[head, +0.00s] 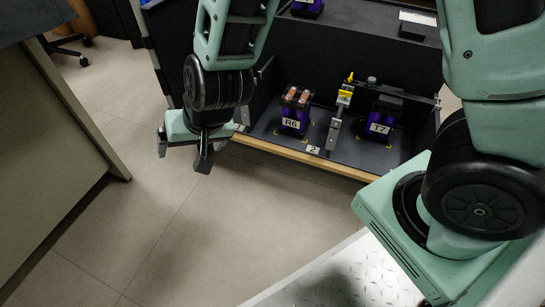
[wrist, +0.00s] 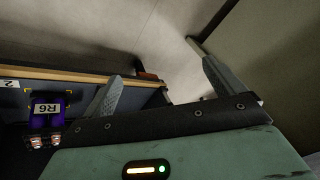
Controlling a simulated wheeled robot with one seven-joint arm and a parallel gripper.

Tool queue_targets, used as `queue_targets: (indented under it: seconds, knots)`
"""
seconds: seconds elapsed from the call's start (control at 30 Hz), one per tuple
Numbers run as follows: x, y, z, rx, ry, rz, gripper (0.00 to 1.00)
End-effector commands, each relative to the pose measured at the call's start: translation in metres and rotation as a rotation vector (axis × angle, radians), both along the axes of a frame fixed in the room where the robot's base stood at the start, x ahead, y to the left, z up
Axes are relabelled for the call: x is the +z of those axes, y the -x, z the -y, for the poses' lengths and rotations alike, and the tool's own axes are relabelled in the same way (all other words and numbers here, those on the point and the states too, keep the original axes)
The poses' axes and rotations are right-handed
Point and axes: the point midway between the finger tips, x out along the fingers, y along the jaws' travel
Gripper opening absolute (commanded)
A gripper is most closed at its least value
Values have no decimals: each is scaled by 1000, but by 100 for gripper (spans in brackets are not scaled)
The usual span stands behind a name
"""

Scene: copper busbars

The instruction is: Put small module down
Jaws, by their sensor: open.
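A purple module labelled R6 (head: 292,122) stands upright in the black tray (head: 262,128), with copper-coloured pieces on its top. It also shows at the lower left of the wrist view (wrist: 47,110). A second purple module labelled T7 (head: 381,127) with a dark top stands to its right in the tray. I cannot tell which of them is the small module. My gripper (head: 184,152) is open and empty, left of the R6 module and outside the tray's front edge.
A grey bracket with a yellow top (head: 345,98) stands between the modules. A wooden strip (head: 300,156) edges the tray's front. Another purple module (head: 307,7) sits on the upper level. A cabinet (head: 55,150) stands at left; open floor (head: 180,235) lies between.

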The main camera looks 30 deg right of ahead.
Motion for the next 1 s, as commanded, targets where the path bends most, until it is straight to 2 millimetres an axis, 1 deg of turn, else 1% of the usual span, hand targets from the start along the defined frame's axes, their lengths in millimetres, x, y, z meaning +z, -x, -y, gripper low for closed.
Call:
queue_targets:
  seconds: [0.03, 0.07, 0.1, 0.13, 0.17, 0.2, 0.3, 0.4, 0.5, 0.6, 0.87, 1.0]
  knots:
    - [22, 22, -5, 110, -1, -29, 94]
    - [31, 38, -5, 183, 10, -53, 94]
    - [43, 59, -3, 273, 30, -83, 94]
    - [50, 74, 0, 341, 52, -106, 94]
    - [57, 88, 5, 402, 77, -124, 94]
    - [65, 107, 14, 480, 115, -150, 94]
    - [80, 143, 39, 631, 217, -201, 94]
    - [90, 166, 62, 722, 309, -240, 94]
    - [94, 178, 76, 769, 364, -263, 94]
    - [96, 182, 81, 786, 385, -273, 94]
    - [96, 182, 81, 785, 383, -274, 94]
    - [107, 182, 81, 784, 383, -274, 94]
